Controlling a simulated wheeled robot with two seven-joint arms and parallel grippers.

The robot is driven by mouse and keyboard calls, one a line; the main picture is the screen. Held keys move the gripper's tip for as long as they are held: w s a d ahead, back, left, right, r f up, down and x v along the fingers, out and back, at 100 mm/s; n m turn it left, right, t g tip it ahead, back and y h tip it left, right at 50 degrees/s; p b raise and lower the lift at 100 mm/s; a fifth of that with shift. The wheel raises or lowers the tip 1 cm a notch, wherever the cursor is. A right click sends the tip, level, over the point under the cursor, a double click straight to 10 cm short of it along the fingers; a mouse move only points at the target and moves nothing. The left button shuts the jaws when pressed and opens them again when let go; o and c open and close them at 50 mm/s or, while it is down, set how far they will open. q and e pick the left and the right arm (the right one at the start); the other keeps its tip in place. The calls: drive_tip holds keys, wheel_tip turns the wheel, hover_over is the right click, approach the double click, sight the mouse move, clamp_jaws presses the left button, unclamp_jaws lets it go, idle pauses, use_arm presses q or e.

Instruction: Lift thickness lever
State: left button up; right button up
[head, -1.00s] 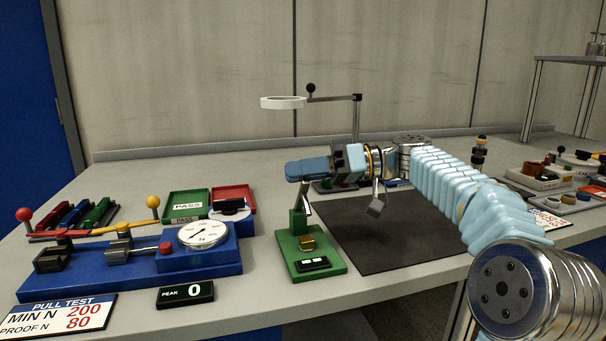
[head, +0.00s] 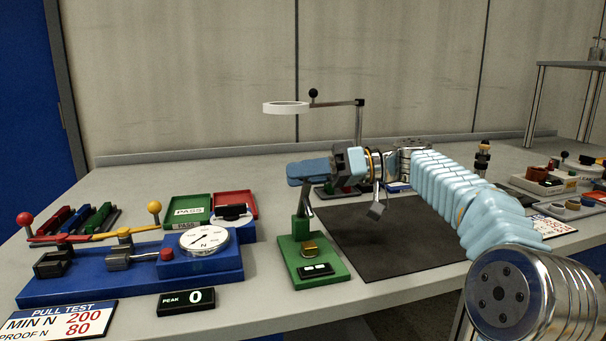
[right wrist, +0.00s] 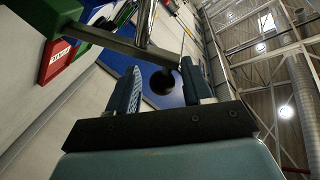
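The thickness gauge (head: 320,273) is a green stand with a small black display and a brass-coloured block on its base. Its thickness lever (head: 305,200) is a grey bar slanting up from the green post. The lever's upper end is hidden behind my right gripper (head: 305,172) in the head view. In the right wrist view the black round knob (right wrist: 163,83) lies between the two blue fingers of the right gripper (right wrist: 161,68). The fingers are open, with a visible gap on each side of the knob. My left gripper is not in view.
A blue pull-test rig (head: 140,280) with a dial stands at left, beside a black PEAK display (head: 186,301). Green (head: 188,211) and red (head: 234,203) trays sit behind it. A magnifier (head: 286,107) rises behind the gauge. A dark mat (head: 400,250) lies to its right.

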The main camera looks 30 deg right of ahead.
drive_tip(key=v, duration=1.3)
drive_tip(key=shift+s+d+p, duration=0.15)
drive_tip(key=shift+d+p, duration=0.15)
drive_tip(key=shift+d, duration=0.05)
